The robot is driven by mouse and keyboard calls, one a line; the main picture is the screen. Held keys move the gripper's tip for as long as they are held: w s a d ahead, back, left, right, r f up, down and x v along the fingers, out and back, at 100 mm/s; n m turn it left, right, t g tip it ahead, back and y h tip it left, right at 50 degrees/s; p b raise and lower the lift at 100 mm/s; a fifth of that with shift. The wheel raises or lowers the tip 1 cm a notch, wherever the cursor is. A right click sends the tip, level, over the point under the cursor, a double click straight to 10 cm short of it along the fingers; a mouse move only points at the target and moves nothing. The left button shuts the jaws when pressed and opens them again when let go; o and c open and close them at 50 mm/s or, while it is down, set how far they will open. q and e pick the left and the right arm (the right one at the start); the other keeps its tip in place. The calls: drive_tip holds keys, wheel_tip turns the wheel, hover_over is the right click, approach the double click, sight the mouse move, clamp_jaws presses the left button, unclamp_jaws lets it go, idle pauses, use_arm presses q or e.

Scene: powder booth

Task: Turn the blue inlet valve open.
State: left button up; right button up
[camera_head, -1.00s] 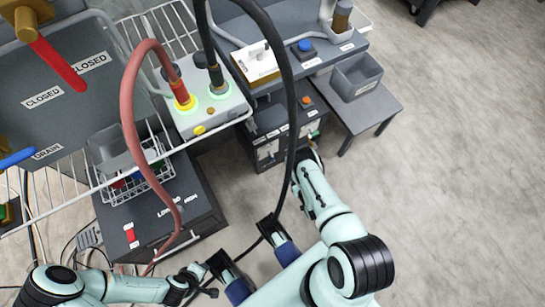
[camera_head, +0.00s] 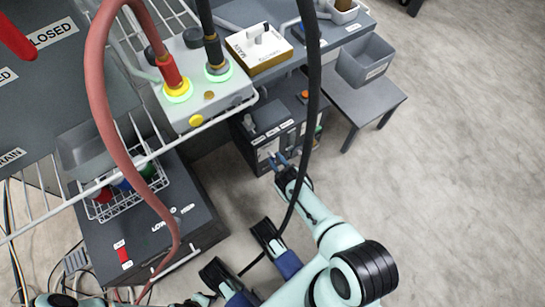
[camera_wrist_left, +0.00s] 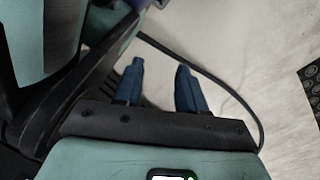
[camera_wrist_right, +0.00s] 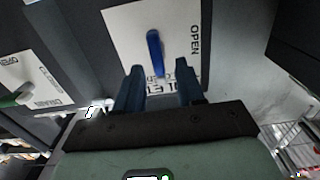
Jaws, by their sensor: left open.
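The blue inlet valve handle (camera_wrist_right: 154,50) is a short lever on a white plate (camera_wrist_right: 120,30) in the right wrist view. The plate reads OPEN at its right side, and the lever's lower end points at upside-down lettering partly hidden by my fingers. My right gripper (camera_wrist_right: 160,68) is open, with the lever's lower end between its fingertips in the picture; I cannot tell whether they touch it. In the head view, my right gripper (camera_head: 279,161) is at the front of the dark cabinet (camera_head: 275,120). My left gripper (camera_wrist_left: 160,78) is open and empty above the floor.
A second white plate (camera_wrist_right: 35,80) with a green handle, marked DRAIN, is left of the inlet plate. A black hose (camera_head: 314,90) hangs across the head view near my right arm. A grey table (camera_head: 375,100) stands to the right, with open floor beyond.

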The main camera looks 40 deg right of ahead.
use_arm(q)
drive_tip(key=shift+s+a+f+g+b, duration=0.1)
drive_tip(key=shift+s+f+g+b, duration=0.1)
drive_tip(key=shift+s, duration=0.3)
drive_tip(key=shift+s+f+g+b, duration=0.1)
drive_tip(key=shift+s+f, duration=0.1)
drive_tip(key=shift+s, duration=0.3)
use_arm(e)
drive_tip(key=shift+w+d, duration=0.15)
drive_tip(key=shift+w, duration=1.15)
clamp_jaws()
